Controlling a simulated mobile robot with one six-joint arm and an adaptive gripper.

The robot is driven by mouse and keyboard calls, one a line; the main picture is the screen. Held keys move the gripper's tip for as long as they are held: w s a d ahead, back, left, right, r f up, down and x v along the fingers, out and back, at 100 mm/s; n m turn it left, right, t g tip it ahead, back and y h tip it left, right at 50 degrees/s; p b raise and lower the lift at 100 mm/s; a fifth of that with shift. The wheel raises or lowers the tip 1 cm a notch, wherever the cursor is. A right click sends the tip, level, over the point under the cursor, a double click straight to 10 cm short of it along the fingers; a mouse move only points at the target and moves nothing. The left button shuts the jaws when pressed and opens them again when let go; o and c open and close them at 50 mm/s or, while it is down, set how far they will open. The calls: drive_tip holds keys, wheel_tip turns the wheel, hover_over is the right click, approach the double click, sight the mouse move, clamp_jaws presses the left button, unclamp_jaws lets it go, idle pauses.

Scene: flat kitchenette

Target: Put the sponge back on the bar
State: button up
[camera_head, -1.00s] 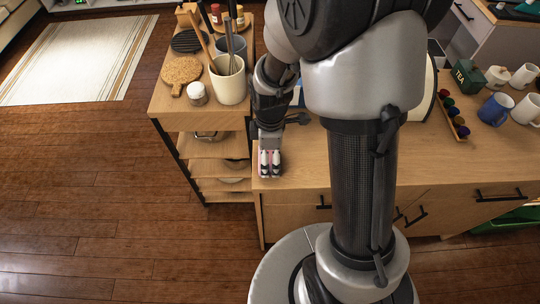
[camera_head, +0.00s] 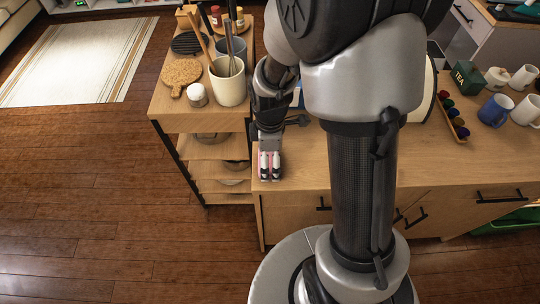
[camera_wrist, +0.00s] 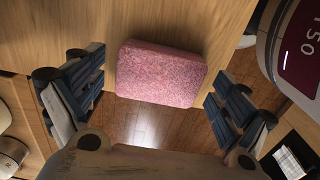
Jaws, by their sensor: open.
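The sponge is a pink, speckled block (camera_wrist: 160,73) in the wrist view, lying at the front edge of the wooden counter (camera_wrist: 185,20). Its near side faces the floor beyond the edge. My gripper (camera_wrist: 155,98) is open, with one dark finger to the left of the sponge and one to the right. A gap shows on each side, so neither finger visibly touches it. In the head view my gripper (camera_head: 269,170) points down at the counter's front left corner. Only a little pink shows around its fingers there; the rest of the sponge is hidden.
A shelf unit on the left holds a utensil crock (camera_head: 229,85), a small jar (camera_head: 197,95) and a cork board (camera_head: 182,73). Blue and white mugs (camera_head: 495,110) and a capsule rack (camera_head: 453,115) stand at right. An appliance with a display (camera_wrist: 303,45) is at the wrist view's right.

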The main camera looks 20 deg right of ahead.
wheel_tip(320, 180, up, 13)
drive_tip(key=p, duration=0.4)
wheel_tip(320, 180, up, 9)
drive_tip(key=m+t, duration=0.2)
drive_tip(key=m, duration=0.4)
hover_over(270, 159)
drive_tip(key=s, duration=0.5)
drive_tip(key=s+r+m+t, duration=0.2)
drive_tip(key=s+r+m, duration=0.3)
drive_tip(key=s+m, duration=0.3)
drive_tip(key=shift+s+r+t, duration=0.15)
drive_tip(key=shift+s+t, duration=0.15)
drive_tip(key=shift+s, duration=0.75)
